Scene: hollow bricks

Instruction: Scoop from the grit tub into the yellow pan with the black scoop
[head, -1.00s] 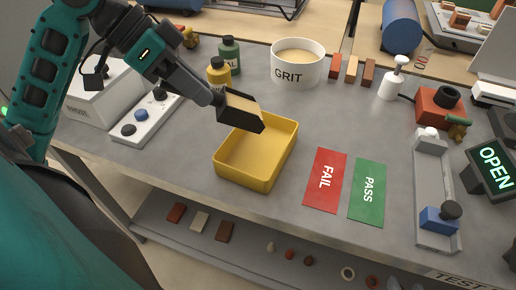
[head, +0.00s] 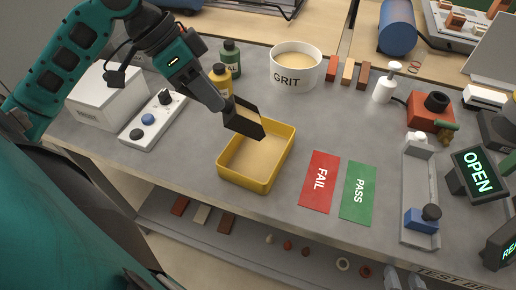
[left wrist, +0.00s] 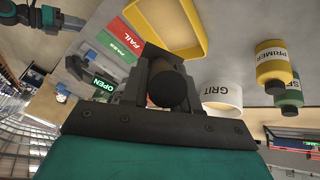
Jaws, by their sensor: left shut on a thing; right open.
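My left gripper (head: 222,103) is shut on the black scoop (head: 246,122), which is steeply tilted above the far left part of the yellow pan (head: 222,178). No grit shows on the scoop's visible faces. The pan's floor looks covered with a pale tan layer like grit. In the left wrist view, the scoop's round handle end (left wrist: 168,89) sits between the fingers and the pan (left wrist: 205,48) lies beyond. The white grit tub (head: 296,78) stands behind, holding tan grit. My right gripper's fingertips (head: 405,281) show apart and empty at the bottom edge.
Yellow (head: 220,80) and green (head: 230,58) bottles stand behind the scoop. A switch box (head: 150,120) is at left. Red FAIL (head: 319,183) and green PASS (head: 358,192) cards lie right of the pan. Several bricks (head: 347,70) stand beside the tub.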

